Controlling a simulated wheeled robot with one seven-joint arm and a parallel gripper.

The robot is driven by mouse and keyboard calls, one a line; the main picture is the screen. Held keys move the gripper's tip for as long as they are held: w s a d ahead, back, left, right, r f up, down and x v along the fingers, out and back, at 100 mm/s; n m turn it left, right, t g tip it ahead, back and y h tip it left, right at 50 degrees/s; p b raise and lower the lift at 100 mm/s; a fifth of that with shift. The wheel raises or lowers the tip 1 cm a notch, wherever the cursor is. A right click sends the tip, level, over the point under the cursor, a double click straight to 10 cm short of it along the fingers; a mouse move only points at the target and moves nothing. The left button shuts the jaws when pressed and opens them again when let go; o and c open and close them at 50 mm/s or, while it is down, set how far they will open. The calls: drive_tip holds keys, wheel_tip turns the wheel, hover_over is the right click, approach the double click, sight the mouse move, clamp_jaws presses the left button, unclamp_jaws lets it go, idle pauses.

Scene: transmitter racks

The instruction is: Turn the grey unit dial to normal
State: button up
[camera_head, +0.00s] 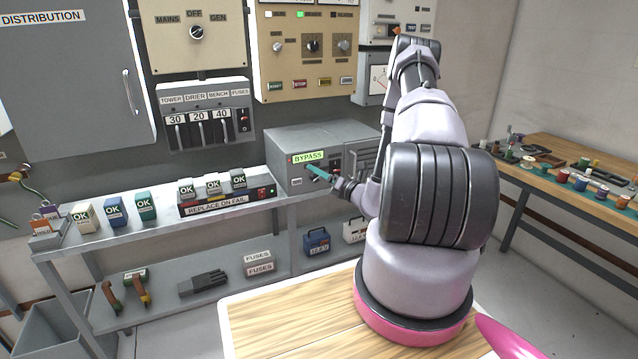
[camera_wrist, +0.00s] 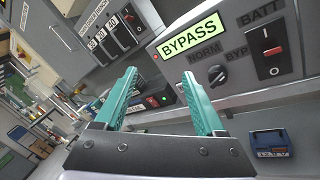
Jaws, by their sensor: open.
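The grey unit (camera_head: 290,150) sits on the shelf, with a lit green BYPASS sign on its front. In the wrist view the BYPASS sign (camera_wrist: 190,36) is above a small black dial (camera_wrist: 217,75), which has a NORM label on its upper left and a BYP label on its right. The dial's pale mark appears to point toward the BYP side. My gripper (camera_head: 316,172) is in front of the unit's face. In the wrist view its teal fingers (camera_wrist: 160,76) are apart and empty, with the dial just right of the right fingertip. I cannot tell whether they touch.
A red BATT switch (camera_wrist: 269,48) is right of the dial on the same panel. A replace-on-fail tray (camera_head: 226,203) with OK boxes stands left of the unit on the shelf. A blue case (camera_head: 316,241) is on the shelf below. Fuse switches (camera_head: 205,127) hang on the wall.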

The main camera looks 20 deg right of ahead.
sight(318, 180)
drive_tip(key=s+d+f+m+h, duration=0.2)
drive_tip(key=d+f+m+h, duration=0.3)
drive_tip(key=f, duration=0.3)
drive_tip(key=w, duration=0.3)
drive_tip(key=w+a, duration=0.1)
drive_tip(key=w, duration=0.6)
drive_tip(key=shift+w+a+f, duration=0.1)
drive_tip(key=shift+w+a, duration=0.2)
drive_tip(key=shift+a, duration=0.1)
clamp_jaws()
